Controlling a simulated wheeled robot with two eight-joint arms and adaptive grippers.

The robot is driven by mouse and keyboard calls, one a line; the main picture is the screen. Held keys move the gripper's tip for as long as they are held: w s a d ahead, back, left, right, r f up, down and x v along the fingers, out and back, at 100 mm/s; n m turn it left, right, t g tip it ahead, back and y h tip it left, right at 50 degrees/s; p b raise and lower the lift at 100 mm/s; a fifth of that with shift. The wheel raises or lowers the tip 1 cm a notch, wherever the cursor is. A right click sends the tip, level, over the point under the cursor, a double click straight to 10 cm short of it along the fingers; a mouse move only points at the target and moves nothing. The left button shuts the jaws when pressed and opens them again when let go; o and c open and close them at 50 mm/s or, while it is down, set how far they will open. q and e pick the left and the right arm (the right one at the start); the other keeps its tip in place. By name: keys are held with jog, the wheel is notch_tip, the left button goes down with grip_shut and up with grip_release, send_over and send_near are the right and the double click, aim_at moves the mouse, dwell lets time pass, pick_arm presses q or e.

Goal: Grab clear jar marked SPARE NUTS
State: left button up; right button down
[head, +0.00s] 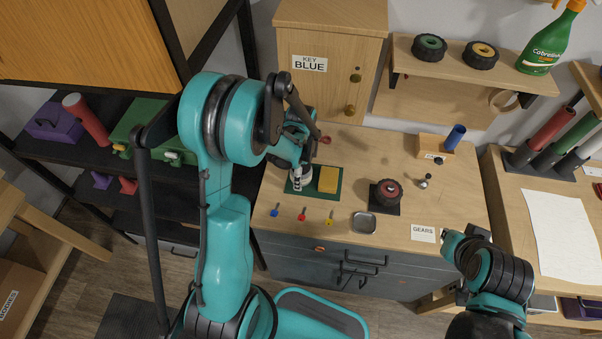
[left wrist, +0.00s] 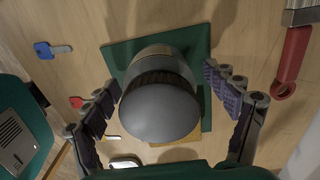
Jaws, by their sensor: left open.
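A jar with a round dark grey lid (left wrist: 160,105) stands on a green mat (left wrist: 125,55) in the left wrist view, seen from above. In the head view the jar (head: 299,180) shows partly below my left gripper (head: 302,165); no label on it is readable. In the left wrist view the fingers of my left gripper (left wrist: 165,95) are open, one on each side of the lid, with a visible gap on both sides. My right gripper (head: 455,242) is at the lower right of the head view, away from the jar; its fingers are unclear.
A yellow block (head: 328,179) sits on the mat right beside the jar. A wheel (head: 386,192) and metal tray (head: 364,222) stand to the right. The KEY BLUE cabinet (head: 325,85) rises behind.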

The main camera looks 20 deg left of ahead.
pick_arm(q)
jog(key=c, duration=1.3)
jog(key=shift+r, duration=0.15)
